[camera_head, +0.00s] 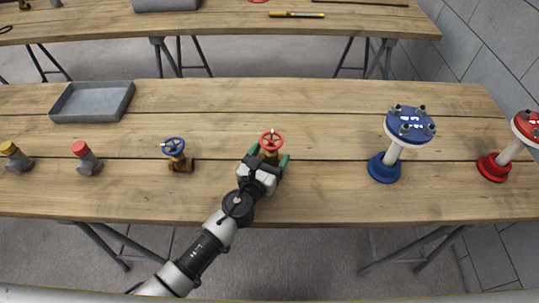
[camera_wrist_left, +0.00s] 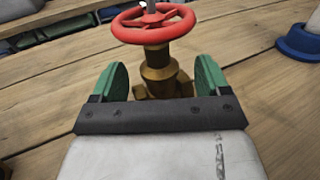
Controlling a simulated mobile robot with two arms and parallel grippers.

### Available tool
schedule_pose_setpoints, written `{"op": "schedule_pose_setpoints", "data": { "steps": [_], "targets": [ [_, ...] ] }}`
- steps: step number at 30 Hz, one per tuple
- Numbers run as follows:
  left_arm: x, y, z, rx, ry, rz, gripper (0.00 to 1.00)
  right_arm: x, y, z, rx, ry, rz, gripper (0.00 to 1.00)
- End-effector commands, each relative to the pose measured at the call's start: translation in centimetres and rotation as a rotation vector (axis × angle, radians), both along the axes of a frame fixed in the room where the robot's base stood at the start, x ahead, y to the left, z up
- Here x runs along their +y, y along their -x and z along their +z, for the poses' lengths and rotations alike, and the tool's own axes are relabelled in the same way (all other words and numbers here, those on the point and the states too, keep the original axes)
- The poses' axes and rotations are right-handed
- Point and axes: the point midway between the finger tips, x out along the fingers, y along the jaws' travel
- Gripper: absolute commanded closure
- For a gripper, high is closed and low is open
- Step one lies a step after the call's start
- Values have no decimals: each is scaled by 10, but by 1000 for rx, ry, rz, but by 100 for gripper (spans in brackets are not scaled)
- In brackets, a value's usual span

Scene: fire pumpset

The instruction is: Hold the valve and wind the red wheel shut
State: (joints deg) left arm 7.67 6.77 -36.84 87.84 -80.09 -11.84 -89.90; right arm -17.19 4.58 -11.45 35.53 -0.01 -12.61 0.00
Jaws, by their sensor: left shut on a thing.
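A brass valve with a red wheel (camera_head: 271,140) stands upright on the wooden table. In the left wrist view its red wheel (camera_wrist_left: 153,23) is at the top, above the brass body (camera_wrist_left: 159,72). My left gripper (camera_head: 269,164) reaches in from the front, low at the valve. Its green fingers sit on both sides of the brass body, below the wheel, and it is shut on the body. The lower front of the body is partly hidden by the gripper. My right gripper is not in view.
A blue-wheeled valve (camera_head: 178,157) stands to the left, with red-capped (camera_head: 86,158) and yellow-capped (camera_head: 15,157) fittings beyond. A grey tray (camera_head: 92,101) is at the back left. Blue (camera_head: 396,145) and red (camera_head: 507,150) flanged stands are on the right. Table between is clear.

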Motion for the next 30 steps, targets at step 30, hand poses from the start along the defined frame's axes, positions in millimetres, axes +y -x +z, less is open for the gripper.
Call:
{"op": "schedule_pose_setpoints", "data": {
  "steps": [30],
  "targets": [
    [0,0,-20,-2,1,0,63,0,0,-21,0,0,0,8]
  ]
}}
